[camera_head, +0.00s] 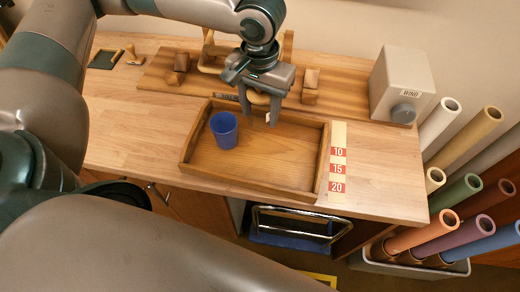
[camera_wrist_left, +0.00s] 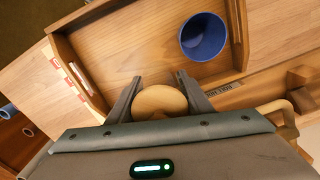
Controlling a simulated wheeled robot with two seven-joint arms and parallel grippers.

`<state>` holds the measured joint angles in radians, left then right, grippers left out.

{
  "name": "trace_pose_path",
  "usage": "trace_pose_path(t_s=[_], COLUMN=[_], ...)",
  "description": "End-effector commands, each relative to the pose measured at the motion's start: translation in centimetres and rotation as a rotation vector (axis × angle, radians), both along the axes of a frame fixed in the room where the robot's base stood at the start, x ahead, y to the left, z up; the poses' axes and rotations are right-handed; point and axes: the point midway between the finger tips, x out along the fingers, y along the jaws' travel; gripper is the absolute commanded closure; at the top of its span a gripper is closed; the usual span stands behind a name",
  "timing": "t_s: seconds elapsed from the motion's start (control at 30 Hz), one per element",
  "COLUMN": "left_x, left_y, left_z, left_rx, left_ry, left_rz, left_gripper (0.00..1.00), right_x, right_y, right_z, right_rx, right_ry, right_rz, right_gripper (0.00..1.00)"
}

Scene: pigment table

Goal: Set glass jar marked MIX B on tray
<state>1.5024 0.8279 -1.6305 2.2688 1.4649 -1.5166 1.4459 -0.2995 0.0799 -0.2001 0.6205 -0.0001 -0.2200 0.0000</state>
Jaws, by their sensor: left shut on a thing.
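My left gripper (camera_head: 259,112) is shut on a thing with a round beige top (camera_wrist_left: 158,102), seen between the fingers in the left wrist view. It may be the glass jar; its body is mostly hidden and I can read no MIX B marking. The gripper points down at the far side of the shallow wooden tray (camera_head: 250,186), right of its middle. I cannot tell whether the held thing touches the tray. A blue cup (camera_head: 224,129) stands inside the tray, toward the far left; it also shows in the left wrist view (camera_wrist_left: 204,36). My right gripper is out of view.
Behind the tray lies a wooden board (camera_head: 210,88) with wooden blocks. A grey box with a dial (camera_head: 401,84) stands at the back right. A strip marked 10, 15, 20 (camera_head: 338,160) lies right of the tray. The tray's right half looks clear.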

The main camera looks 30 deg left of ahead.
Motion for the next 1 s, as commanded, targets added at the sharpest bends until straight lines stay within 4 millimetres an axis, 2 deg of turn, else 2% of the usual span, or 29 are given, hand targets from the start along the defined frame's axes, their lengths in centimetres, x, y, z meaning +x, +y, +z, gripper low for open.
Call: trace_pose_path(t_s=[0.43,0.57,0.77,1.0], left_x=[0.0,-0.1,-0.8,-2.5], left_y=[-0.1,-0.5,-2.5,-6.5], left_z=[0.0,0.0,0.4,1.2], left_rx=[0.0,0.0,0.003,0.005], left_ry=[-0.001,0.001,0.005,0.017], left_rz=[-0.006,-0.056,-0.291,-0.803], left_gripper=[0.83,0.83,0.83,0.83], right_x=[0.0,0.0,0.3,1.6], right_y=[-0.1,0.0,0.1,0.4], right_z=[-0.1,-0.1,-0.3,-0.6], right_rx=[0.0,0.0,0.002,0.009], right_ry=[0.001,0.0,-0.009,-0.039], right_rz=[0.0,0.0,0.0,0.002], right_gripper=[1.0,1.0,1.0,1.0])
